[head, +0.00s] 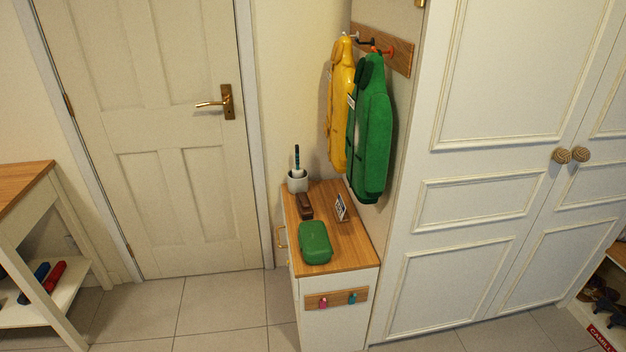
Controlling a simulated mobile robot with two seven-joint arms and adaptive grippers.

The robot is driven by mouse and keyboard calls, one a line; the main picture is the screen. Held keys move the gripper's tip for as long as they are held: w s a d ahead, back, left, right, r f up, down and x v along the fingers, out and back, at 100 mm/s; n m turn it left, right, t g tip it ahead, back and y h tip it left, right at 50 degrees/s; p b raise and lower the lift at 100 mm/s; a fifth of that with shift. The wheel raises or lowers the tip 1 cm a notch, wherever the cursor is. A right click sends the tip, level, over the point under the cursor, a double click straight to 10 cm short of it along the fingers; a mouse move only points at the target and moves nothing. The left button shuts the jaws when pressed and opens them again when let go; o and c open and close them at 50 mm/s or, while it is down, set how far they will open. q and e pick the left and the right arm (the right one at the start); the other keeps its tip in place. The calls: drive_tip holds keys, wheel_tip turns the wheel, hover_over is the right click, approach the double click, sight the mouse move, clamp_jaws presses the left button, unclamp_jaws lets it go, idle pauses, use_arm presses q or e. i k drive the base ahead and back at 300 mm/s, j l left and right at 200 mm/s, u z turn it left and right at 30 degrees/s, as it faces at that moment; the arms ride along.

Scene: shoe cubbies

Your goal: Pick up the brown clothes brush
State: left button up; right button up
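The brown clothes brush (304,206) lies on the wooden top of a small white cabinet (347,250) in the middle of the head view. It sits between a grey-white cup (298,181) behind it and a green case (315,242) in front of it. Neither of my grippers shows in this view, so whether they are open or shut is not visible.
Yellow (340,105) and green (371,130) coats hang above the cabinet's right side. A white door (150,130) is at left, a wardrobe (480,180) at right. Tiled floor (220,310) is clear in front.

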sight(306, 213)
drive_tip(key=i+j+z, duration=0.15)
drive_tip(key=z, duration=0.25)
drive_tip(key=i+j+z, duration=0.1)
drive_tip(key=j+z, duration=0.45)
drive_tip(key=z, duration=0.2)
drive_tip(key=i+j+z, duration=0.1)
drive_tip(key=j+z, duration=0.25)
